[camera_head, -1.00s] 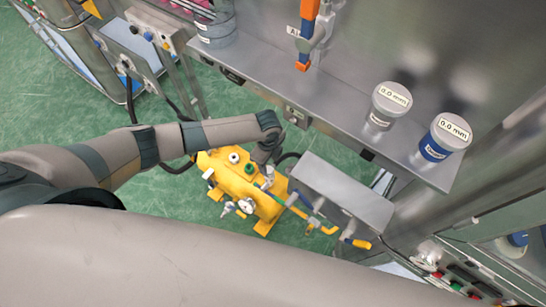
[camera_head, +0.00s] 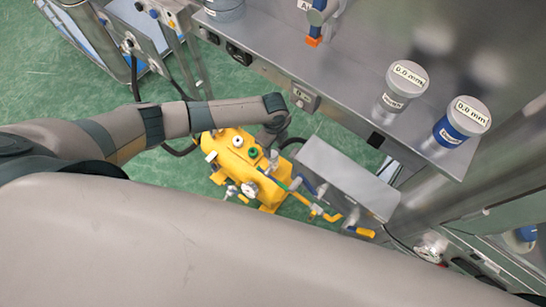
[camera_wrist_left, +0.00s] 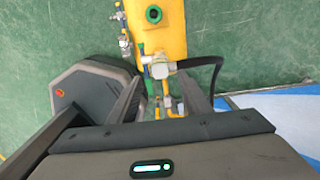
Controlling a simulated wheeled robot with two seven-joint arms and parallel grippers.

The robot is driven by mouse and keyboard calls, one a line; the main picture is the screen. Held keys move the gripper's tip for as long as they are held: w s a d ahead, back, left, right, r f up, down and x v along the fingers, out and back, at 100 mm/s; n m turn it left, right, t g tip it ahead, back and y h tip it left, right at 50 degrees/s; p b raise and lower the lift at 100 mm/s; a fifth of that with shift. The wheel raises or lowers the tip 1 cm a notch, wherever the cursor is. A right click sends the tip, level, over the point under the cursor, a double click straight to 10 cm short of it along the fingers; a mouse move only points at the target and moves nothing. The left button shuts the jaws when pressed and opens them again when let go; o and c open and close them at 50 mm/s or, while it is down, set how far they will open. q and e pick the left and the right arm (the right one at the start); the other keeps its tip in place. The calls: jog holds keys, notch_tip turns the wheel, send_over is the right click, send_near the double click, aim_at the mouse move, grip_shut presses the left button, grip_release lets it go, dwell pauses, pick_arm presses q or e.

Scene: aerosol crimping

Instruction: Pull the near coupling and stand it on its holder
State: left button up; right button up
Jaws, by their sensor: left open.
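A yellow machine (camera_head: 226,148) stands low on the green floor, with a green ring fitting on top; its yellow body also shows in the left wrist view (camera_wrist_left: 168,28). Small grey and blue fittings with yellow-handled valves (camera_head: 318,210) run along its right side. I cannot tell which one is the near coupling, and its holder is not identifiable. My left gripper (camera_head: 270,138) points down above the machine's back right part. In the left wrist view its two dark fingers (camera_wrist_left: 165,95) are apart, with a grey fitting (camera_wrist_left: 159,68) and yellow pipework beyond and between them. My right gripper is out of view.
A grey metal plate (camera_head: 350,178) sits right of the machine. A steel bench (camera_head: 330,95) above carries two labelled cylinders, grey (camera_head: 399,88) and blue (camera_head: 460,122). A black hose (camera_wrist_left: 215,68) curves near the gripper. Open green floor (camera_head: 65,90) lies left.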

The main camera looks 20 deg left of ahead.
aim_at(273, 154)
pick_arm(q)
notch_tip(273, 154, down, 4)
jog(key=b, duration=0.2)
jog(key=shift+r+b, duration=0.15)
jog(key=shift+b, duration=0.2)
jog(key=shift+f+b, duration=0.95)
jog(key=shift+f, duration=0.6)
jog(key=shift+p, duration=0.35)
jog(key=shift+c, duration=0.7)
grip_shut()
jog(key=shift+r, duration=0.25)
jog(key=shift+r+p, duration=2.75)
jog(key=shift+p, duration=0.15)
